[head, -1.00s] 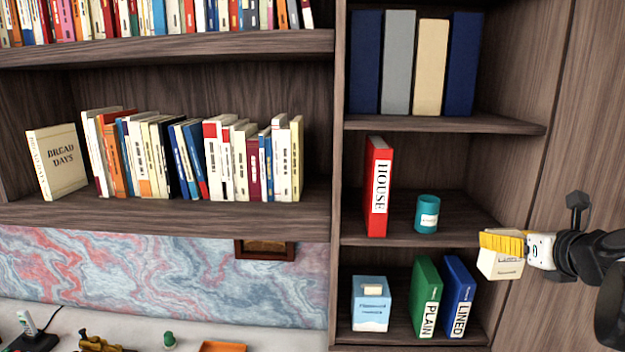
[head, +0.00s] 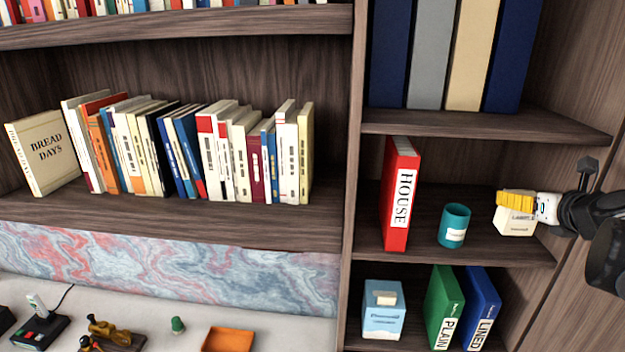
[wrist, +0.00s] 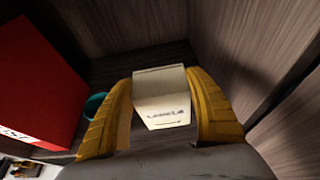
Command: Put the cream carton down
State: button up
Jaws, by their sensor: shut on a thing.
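The cream carton (head: 515,222) with a "LABELS" marking is at the right end of the middle shelf of the right-hand bookcase column. My gripper (head: 516,202) is shut on it, with the yellow fingers around its upper part. In the wrist view the carton (wrist: 160,97) sits between the two yellow fingers (wrist: 165,108). It looks upright, at or just above the shelf board (head: 450,248); I cannot tell whether its base touches.
A teal cup (head: 454,225) stands left of the carton, and a red HOUSE binder (head: 400,195) stands further left. The column's right side wall is close on the right. Below are a blue carton (head: 383,312) and green and blue binders (head: 445,305).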

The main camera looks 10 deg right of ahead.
jog(key=w+f, duration=0.1)
jog(key=f, duration=0.1)
jog(key=w+f, duration=0.1)
jog(key=f, duration=0.1)
jog(key=f+p, duration=0.1)
jog(key=shift+w+d+f, duration=0.4)
jog(key=shift+s+a, duration=0.1)
jog(key=o, duration=1.3)
jog(key=shift+f, duration=0.1)
jog(key=shift+o, duration=0.2)
